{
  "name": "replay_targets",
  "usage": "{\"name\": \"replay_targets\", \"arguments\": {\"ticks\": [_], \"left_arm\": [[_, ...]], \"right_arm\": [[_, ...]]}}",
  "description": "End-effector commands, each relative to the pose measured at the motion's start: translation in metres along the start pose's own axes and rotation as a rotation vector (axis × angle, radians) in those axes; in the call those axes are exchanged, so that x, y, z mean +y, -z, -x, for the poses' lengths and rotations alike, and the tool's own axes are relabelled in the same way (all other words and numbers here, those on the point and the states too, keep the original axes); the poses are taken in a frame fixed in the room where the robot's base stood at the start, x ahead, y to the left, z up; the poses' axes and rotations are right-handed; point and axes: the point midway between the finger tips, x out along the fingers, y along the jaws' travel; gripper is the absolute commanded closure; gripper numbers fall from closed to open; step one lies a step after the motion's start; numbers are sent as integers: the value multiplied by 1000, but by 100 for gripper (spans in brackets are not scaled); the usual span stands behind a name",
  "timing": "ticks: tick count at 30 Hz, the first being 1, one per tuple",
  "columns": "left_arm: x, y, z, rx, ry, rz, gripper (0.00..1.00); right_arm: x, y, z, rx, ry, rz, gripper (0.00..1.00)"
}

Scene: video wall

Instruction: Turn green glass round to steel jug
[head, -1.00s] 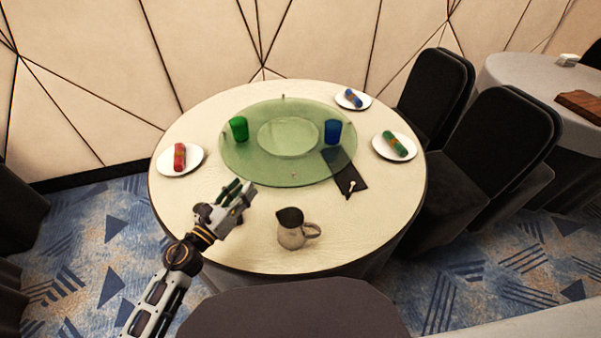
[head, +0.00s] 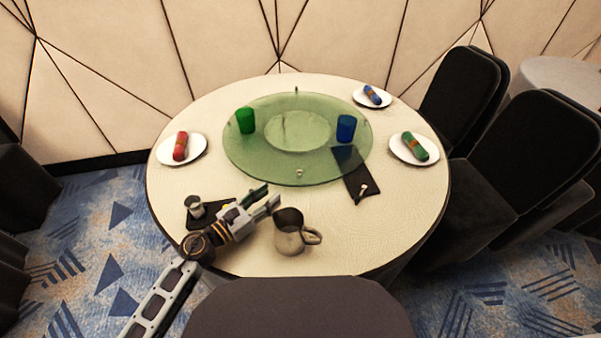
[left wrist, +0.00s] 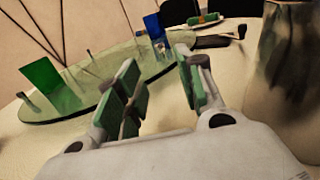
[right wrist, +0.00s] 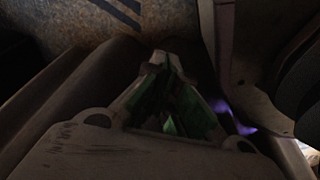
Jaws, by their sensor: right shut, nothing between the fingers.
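The green glass (head: 245,121) stands on the left part of the round green glass turntable (head: 250,160); it also shows in the left wrist view (left wrist: 42,76). The steel jug (head: 289,237) stands upright on the table at the near side, off the turntable, its handle to the right. My left gripper (head: 268,196) is open and empty, just left of the jug and short of the turntable's near edge. In the left wrist view the jug (left wrist: 287,70) is close on the right. My right gripper (right wrist: 165,62) is shut and empty, seen only in the right wrist view.
A blue glass (head: 346,128) stands on the turntable's right. Small upright pegs (head: 299,174) show at its rim. A dark folder (head: 362,183) overlaps its near-right edge. A small metal cup (head: 195,206) sits left of my left gripper. Plates with rolled napkins (head: 181,148) surround the turntable.

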Motion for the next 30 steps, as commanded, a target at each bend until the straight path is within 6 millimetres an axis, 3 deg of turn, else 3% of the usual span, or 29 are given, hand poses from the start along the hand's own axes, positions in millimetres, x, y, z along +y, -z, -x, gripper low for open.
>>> {"name": "replay_targets", "arguments": {"ticks": [14, 30], "left_arm": [[0, 0, -8, -1, -1, 1, 63], [0, -1, -52, -2, -1, 2, 63]], "right_arm": [[1, -3, -1, 1, -1, 0, 100], [6, -21, -9, 6, -7, 1, 100]]}}
